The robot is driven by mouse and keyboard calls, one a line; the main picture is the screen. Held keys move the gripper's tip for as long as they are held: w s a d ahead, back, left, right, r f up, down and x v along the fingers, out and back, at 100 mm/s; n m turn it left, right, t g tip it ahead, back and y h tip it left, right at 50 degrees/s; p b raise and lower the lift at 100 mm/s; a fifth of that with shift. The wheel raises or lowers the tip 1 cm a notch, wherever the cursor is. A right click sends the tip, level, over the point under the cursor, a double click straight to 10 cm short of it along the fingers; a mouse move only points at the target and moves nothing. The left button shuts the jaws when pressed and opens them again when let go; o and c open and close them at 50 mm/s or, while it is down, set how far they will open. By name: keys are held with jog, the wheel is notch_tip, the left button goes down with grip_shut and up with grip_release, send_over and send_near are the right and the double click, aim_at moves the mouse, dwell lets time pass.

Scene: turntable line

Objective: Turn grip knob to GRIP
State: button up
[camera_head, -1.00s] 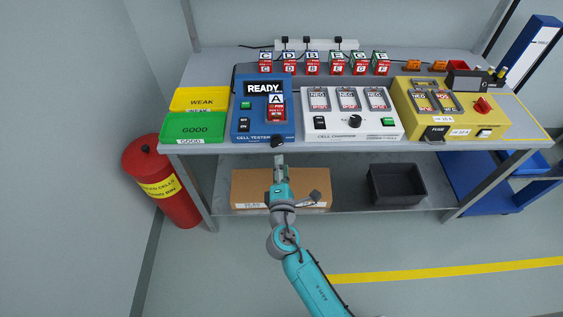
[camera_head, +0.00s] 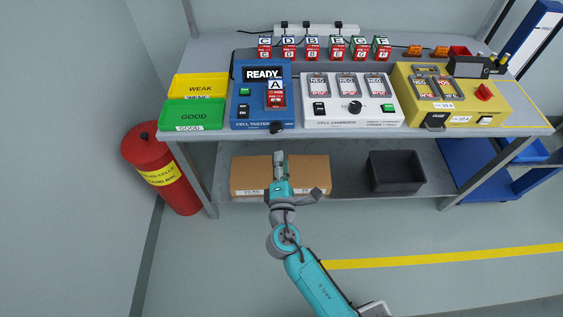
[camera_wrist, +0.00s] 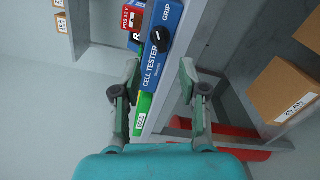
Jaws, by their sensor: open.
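The blue cell tester (camera_head: 240,104) stands at the left of the bench with its display reading READY and a cell marked A in its slot. Its black grip knob (camera_head: 277,128) sits on the front face near the bench edge. In the wrist view the knob (camera_wrist: 159,36) shows on the blue front, with the word GRIP printed beside it and CELL TESTER nearby. My gripper (camera_head: 279,157) is below and in front of the knob, apart from it. In the wrist view its two fingers (camera_wrist: 160,75) are spread wide and empty, with the knob beyond the tips.
A green GOOD tray (camera_head: 192,115) and yellow WEAK tray (camera_head: 200,86) lie left of the tester. A white cell charger (camera_head: 350,116) and yellow unit (camera_head: 450,110) stand right. A cardboard box (camera_head: 300,175) and dark bin (camera_head: 396,172) fill the lower shelf. A red drum (camera_head: 165,175) stands left.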

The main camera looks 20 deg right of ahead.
jog(key=v, duration=1.2)
